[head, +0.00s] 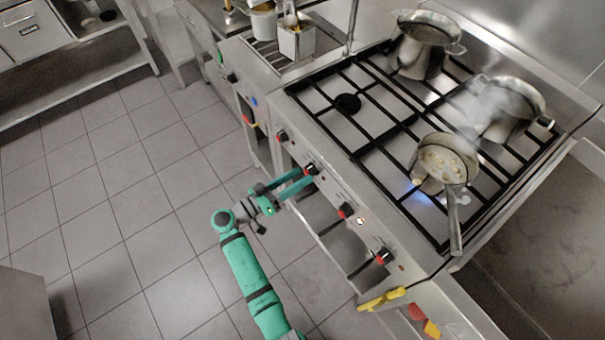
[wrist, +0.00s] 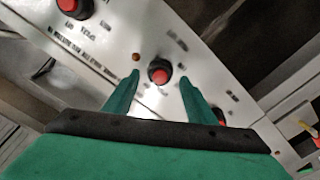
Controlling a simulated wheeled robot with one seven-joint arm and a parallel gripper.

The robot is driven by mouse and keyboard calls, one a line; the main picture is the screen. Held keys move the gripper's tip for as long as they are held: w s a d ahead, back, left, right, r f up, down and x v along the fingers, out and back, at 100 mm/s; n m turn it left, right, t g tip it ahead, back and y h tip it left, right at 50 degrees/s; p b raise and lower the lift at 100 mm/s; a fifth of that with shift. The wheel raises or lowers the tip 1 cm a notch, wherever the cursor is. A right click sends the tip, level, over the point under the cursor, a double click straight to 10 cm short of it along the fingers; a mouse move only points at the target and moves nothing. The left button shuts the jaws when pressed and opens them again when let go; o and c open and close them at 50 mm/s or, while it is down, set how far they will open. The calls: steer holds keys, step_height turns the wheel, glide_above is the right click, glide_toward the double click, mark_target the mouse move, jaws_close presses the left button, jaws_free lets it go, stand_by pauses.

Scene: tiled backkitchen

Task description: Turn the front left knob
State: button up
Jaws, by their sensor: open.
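Black-and-red knobs sit in a row along the stove's steel front panel. My gripper (head: 305,176) reaches the panel at the second knob from the far left end (head: 311,168). In the wrist view a red-capped knob (wrist: 160,72) lies between the tips of my open gripper (wrist: 159,79), one green finger on each side. I see gaps beside the knob; contact cannot be told. The first knob (head: 281,136) is further left, and the third (head: 346,209) and fourth (head: 383,256) are to the right. In the wrist view another knob (wrist: 222,115) is partly hidden by my right finger.
The stove top (head: 335,135) carries a steaming pot (head: 507,105), another pot (head: 424,50) and a pan (head: 446,160) above a blue flame. The front left burner (head: 347,103) is bare. Yellow handles (head: 381,299) stick out lower right. The tiled floor left is clear.

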steer(key=v, duration=0.8)
steer(key=shift+s+a, duration=0.1)
steer(key=s+d+f+n+g+y, duration=0.1)
steer(key=s+d+f+n+y, duration=0.15)
steer(key=s+f+y, duration=0.5)
steer(key=s+d+f+n+y, duration=0.2)
steer(key=s+f+n+y, duration=0.2)
steer(key=s+f, duration=0.6)
steer(key=s+r+t+y, duration=0.2)
steer(key=s+r+y, duration=0.2)
steer(key=s+r, duration=0.35)
steer(key=s+d+r+m+t, duration=0.1)
steer(key=s+d+r+t, duration=0.1)
steer(key=r, duration=0.7)
steer(key=s+d+r+m+t, duration=0.1)
steer(key=s+r, duration=0.3)
steer(key=r, duration=0.4)
steer(key=shift+s+d+r+t+h, duration=0.25)
steer(key=shift+d+r+t+h, duration=0.15)
steer(key=shift+d, duration=0.2)
